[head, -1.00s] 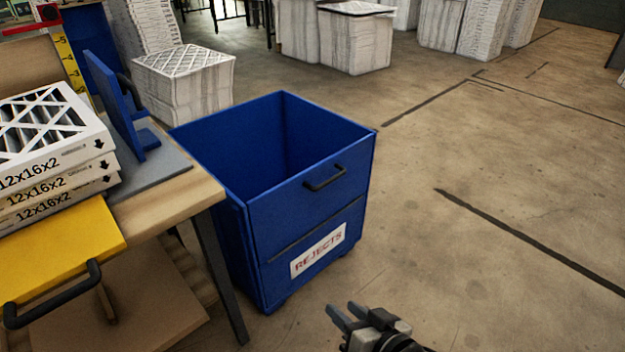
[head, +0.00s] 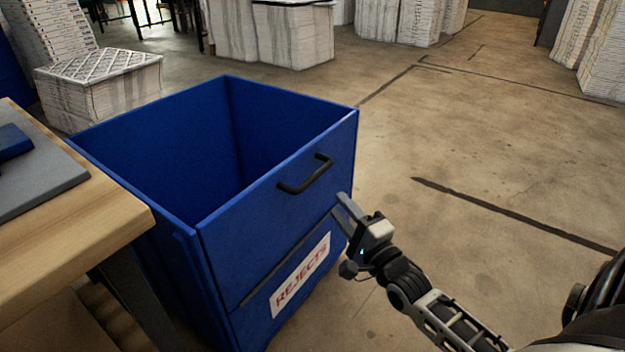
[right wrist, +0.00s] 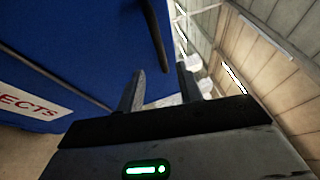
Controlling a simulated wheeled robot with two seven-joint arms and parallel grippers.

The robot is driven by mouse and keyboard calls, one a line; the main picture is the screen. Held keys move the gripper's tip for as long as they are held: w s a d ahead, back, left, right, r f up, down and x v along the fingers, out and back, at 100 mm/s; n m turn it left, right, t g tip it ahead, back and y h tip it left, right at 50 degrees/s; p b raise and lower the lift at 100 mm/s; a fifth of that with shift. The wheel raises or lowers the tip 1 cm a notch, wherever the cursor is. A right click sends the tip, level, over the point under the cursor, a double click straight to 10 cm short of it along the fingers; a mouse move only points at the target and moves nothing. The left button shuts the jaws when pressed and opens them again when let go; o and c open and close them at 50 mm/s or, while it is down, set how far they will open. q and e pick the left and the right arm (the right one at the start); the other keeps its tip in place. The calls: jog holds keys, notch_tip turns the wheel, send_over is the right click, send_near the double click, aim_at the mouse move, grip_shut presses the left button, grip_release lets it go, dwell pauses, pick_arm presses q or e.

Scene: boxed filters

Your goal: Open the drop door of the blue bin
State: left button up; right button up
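The blue bin (head: 150,180) stands on the floor, open at the top and looking empty inside as far as I see. Its front drop door (head: 250,222) is upright and shut, with a black bar handle (head: 306,178) near its top edge. My right gripper (head: 345,208) is in front of the door, below and right of the handle, apart from the handle. In the right wrist view its two fingers (right wrist: 162,88) are spread with nothing between them, and the handle (right wrist: 156,32) shows just beyond them. My left gripper is not in view.
A REJECTS label (head: 300,274) is on the lower front panel. A wooden workbench (head: 90,225) stands close at the bin's left. Stacks of boxed filters (head: 100,85) stand behind. The floor to the right is clear.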

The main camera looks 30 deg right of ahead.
aim_at(314, 174)
jog(key=w+b, duration=0.1)
jog(key=w, duration=0.2)
jog(key=w+r, duration=0.1)
jog(key=w, duration=0.3)
jog(key=w+b, duration=0.1)
jog(key=w, duration=0.2)
jog(key=shift+w+r+b, duration=0.3)
jog(key=shift+w+r, duration=0.05)
jog(key=shift+w, duration=0.15)
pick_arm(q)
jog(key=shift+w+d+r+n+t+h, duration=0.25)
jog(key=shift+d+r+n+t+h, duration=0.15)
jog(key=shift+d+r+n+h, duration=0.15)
pick_arm(e)
grip_shut()
